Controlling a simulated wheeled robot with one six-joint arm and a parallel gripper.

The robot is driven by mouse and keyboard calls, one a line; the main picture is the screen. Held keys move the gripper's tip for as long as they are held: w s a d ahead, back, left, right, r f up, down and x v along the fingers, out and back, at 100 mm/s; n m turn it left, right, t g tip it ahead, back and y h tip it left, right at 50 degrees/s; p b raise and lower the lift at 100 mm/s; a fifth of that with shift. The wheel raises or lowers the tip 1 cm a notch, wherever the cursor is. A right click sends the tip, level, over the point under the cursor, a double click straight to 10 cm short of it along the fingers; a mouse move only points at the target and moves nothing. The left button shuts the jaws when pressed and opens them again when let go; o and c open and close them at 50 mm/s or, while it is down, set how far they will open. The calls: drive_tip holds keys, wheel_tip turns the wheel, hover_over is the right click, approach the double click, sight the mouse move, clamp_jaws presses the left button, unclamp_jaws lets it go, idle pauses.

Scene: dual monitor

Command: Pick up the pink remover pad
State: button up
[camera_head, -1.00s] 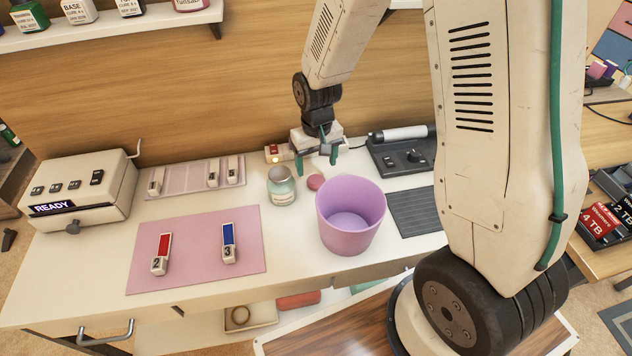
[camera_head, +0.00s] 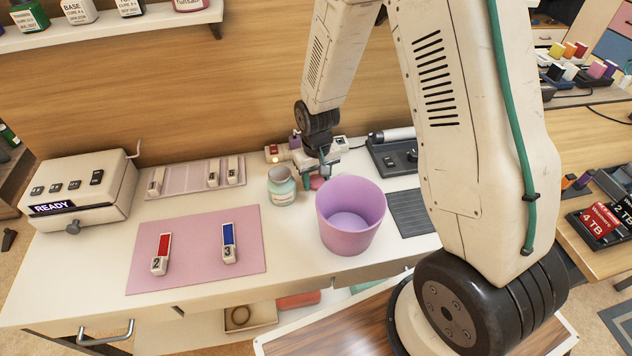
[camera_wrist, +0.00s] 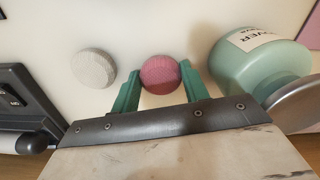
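The pink remover pad (camera_wrist: 160,74) is a small round textured disc on the white counter. In the wrist view it lies between the two green fingers of my gripper (camera_wrist: 158,88), which are open around it with narrow gaps on each side. In the head view the pad (camera_head: 316,182) shows just behind the purple bin, partly hidden by my gripper (camera_head: 312,176). I cannot tell the exact height of the fingertips above the counter.
A green remover jar (camera_wrist: 262,62) stands close to the right finger in the wrist view. A pale round pad (camera_wrist: 95,68) lies left of the fingers. The purple bin (camera_head: 350,222) stands in front of the gripper. A black device (camera_head: 392,156) sits to the right.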

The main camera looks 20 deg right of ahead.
sight(317, 180)
drive_tip(key=shift+r, duration=0.1)
wheel_tip(317, 180, up, 10)
idle(0.7)
drive_tip(key=shift+o, duration=0.4)
